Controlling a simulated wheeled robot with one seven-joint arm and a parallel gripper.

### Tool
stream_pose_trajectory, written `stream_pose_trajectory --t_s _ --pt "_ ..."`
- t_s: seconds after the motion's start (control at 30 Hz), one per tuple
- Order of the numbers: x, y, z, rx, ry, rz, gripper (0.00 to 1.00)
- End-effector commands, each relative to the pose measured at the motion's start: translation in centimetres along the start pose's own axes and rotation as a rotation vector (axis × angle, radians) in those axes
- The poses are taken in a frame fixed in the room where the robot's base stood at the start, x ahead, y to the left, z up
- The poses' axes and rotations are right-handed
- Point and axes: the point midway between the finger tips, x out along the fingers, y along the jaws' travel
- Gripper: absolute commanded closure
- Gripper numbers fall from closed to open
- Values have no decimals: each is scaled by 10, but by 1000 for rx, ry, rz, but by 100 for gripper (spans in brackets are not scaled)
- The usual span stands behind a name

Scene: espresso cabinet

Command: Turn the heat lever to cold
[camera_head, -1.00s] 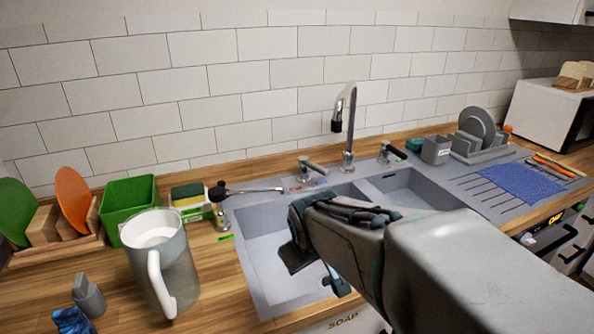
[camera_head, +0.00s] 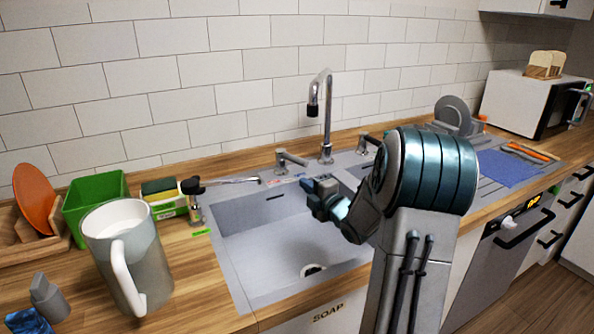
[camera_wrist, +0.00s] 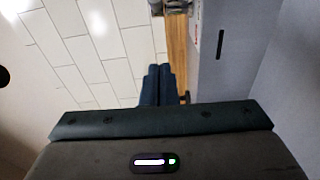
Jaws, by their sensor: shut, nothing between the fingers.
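A metal lever (camera_head: 291,159) stands left of the faucet (camera_head: 326,125) at the sink's back edge. Red and blue marks lie on the rim just in front of it, and its handle points right. A second lever (camera_head: 367,142) stands right of the faucet, partly hidden by my arm. My gripper (camera_head: 317,187) is over the back of the sink, in front of and slightly right of the marked lever, apparently apart from it. In the wrist view its fingers (camera_wrist: 157,75) are together and empty. The marked lever is not clearly visible there.
The grey sink (camera_head: 260,225) has an empty left basin. Left of it are a soap dispenser (camera_head: 194,208), sponge holder (camera_head: 168,212), green bin (camera_head: 95,196) and white-handled jug (camera_head: 127,250). A tiled wall (camera_head: 240,60) stands behind.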

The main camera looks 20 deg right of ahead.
Motion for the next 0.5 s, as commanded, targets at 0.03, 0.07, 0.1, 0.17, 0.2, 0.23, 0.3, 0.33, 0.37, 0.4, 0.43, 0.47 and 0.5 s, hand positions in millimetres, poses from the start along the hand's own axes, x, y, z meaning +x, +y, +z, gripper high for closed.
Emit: stream_pose_trajectory --t_s 0.03,0.07,0.1,0.17,0.2,0.23,0.3,0.33,0.37,0.4,0.43,0.47,0.5 --pt "3 0 0 -3 4 7 100" --pt "5 1 0 -5 6 8 100" --pt "9 1 0 -5 7 9 100" --pt "18 2 0 -6 7 8 100" --pt "25 2 0 -4 7 8 100" --pt "31 2 0 -4 7 8 100" --pt "46 2 0 -2 6 8 100" --pt "53 2 -1 -3 7 7 100" --pt "59 2 -1 -3 7 7 100" --pt "68 3 -1 -2 6 8 100" --pt "74 2 -1 -1 5 7 100" --pt "80 3 0 -1 5 8 100" --pt "89 2 0 -2 5 7 100"
